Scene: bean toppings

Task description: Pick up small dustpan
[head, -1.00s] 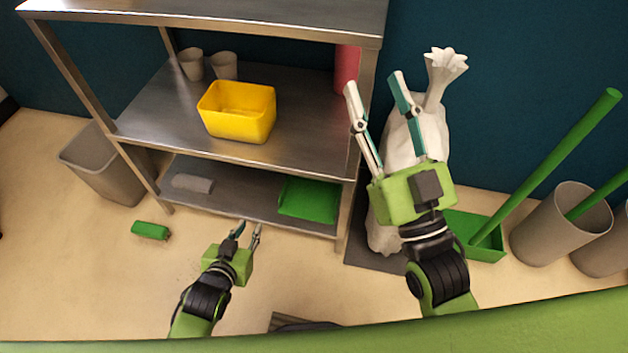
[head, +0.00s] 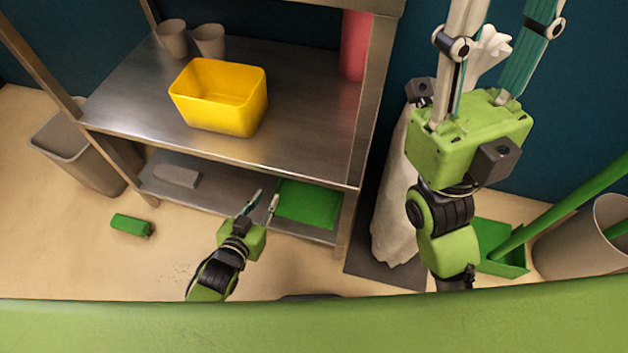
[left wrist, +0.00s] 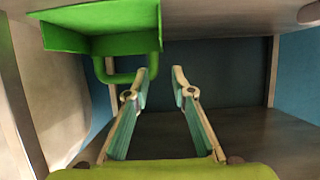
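The small green dustpan (head: 308,204) lies on the lower metal shelf, at its right end. In the left wrist view the dustpan (left wrist: 108,22) is at the upper left, with its looped handle (left wrist: 126,78) close to the left finger. My left gripper (head: 262,200) is at the shelf's front edge, just left of the dustpan. It is open and empty in the left wrist view (left wrist: 163,72), with the handle beside the fingers, not between them. My right gripper (head: 499,50) is raised at the upper right with its fingers apart; its fingertips are cut off.
A yellow bin (head: 222,105) stands on the middle shelf (head: 300,135). A grey block (head: 177,176) lies on the lower shelf. A green brush-like object (head: 131,225) lies on the floor. A white sack (head: 393,215) and a larger long-handled dustpan (head: 500,262) stand right of the shelf.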

